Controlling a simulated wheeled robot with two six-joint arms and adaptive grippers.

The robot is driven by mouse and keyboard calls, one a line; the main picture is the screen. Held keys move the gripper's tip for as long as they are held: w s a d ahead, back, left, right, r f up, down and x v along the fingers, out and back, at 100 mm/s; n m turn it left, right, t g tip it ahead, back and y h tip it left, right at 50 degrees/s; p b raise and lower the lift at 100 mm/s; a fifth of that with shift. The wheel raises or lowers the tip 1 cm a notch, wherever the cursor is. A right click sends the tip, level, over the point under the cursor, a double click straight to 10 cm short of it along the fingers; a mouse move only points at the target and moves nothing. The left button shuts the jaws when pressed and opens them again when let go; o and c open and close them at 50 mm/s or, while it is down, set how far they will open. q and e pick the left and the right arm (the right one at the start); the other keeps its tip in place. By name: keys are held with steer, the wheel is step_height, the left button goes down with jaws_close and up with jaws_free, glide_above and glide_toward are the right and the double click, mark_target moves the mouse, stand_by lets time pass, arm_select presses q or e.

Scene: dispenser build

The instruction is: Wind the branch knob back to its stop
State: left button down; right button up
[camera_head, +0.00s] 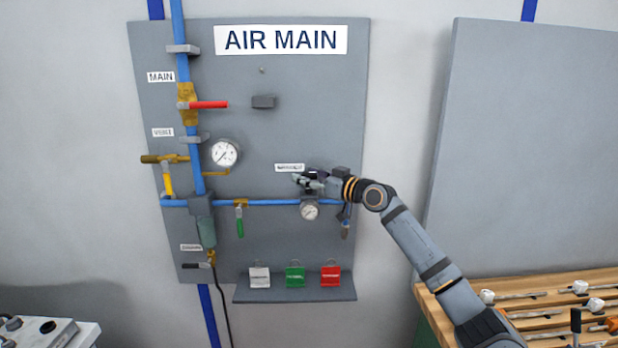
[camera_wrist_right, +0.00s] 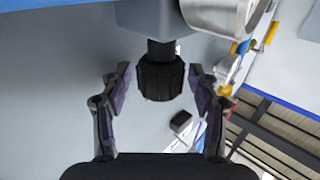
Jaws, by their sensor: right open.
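The branch knob (camera_wrist_right: 160,78) is a black ribbed cylinder under a grey regulator body (camera_wrist_right: 155,18) in the right wrist view. My right gripper (camera_head: 308,180) is at the branch regulator on the board, just above the small branch gauge (camera_head: 310,211). Its fingers are open, one on each side of the knob, with a visible gap to both. In the head view the gripper hides the knob, and the label (camera_head: 289,167) beside it is partly covered. The knob's turn position cannot be read. My left gripper is not in view.
The grey AIR MAIN board (camera_head: 300,120) carries a blue branch pipe (camera_head: 270,202), a green-handled valve (camera_head: 240,226), a red main handle (camera_head: 208,105) and a larger gauge (camera_head: 224,153). A shelf (camera_head: 300,293) below holds coloured tags. A wooden rack (camera_head: 550,290) stands at lower right.

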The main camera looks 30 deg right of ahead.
mark_target(309, 172)
steer(key=shift+r, duration=0.1)
step_height(309, 172, up, 10)
steer(key=shift+f, duration=0.1)
steer(key=shift+f, duration=0.1)
stand_by(0.7)
